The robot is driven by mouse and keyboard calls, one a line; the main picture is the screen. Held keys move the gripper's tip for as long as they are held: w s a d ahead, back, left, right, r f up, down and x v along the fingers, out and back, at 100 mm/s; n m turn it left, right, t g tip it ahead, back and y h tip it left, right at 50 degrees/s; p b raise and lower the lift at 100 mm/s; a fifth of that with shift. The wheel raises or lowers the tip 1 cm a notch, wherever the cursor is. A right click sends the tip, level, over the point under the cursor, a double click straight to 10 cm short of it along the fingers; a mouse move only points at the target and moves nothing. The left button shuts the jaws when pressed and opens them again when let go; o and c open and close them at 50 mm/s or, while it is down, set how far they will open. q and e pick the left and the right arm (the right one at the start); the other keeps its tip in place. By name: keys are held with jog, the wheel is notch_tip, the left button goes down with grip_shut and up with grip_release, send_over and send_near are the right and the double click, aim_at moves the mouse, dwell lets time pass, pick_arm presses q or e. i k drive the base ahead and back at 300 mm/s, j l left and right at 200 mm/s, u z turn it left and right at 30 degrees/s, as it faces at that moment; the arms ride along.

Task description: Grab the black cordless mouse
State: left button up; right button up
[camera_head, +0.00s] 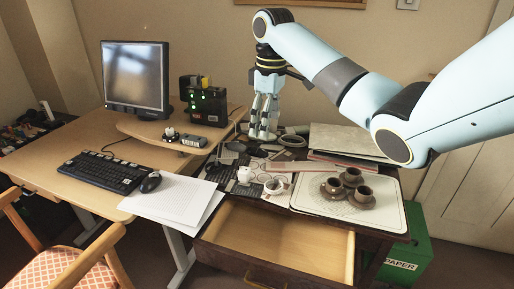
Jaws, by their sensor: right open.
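A black mouse (150,182) lies on the light wooden desk, at the right end of the black keyboard (104,171) and beside a stack of white paper. My right gripper (264,133) hangs pointing down over the back of the dark bureau, to the right of the mouse and well apart from it. Its fingers are open, and I see nothing held between them. My left gripper is not in view.
A monitor (136,75) and a black device with green lights (207,106) stand behind. White paper (173,200) overhangs the desk edge. The cluttered bureau has a tray (390,218) with brown cups and an open, empty drawer (280,240). A chair (70,262) stands in front.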

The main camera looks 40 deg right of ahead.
aim_at(255, 152)
jog(key=i+l, duration=0.5)
jog(key=l, duration=0.15)
jog(key=i+l, duration=0.5)
jog(key=l, duration=0.15)
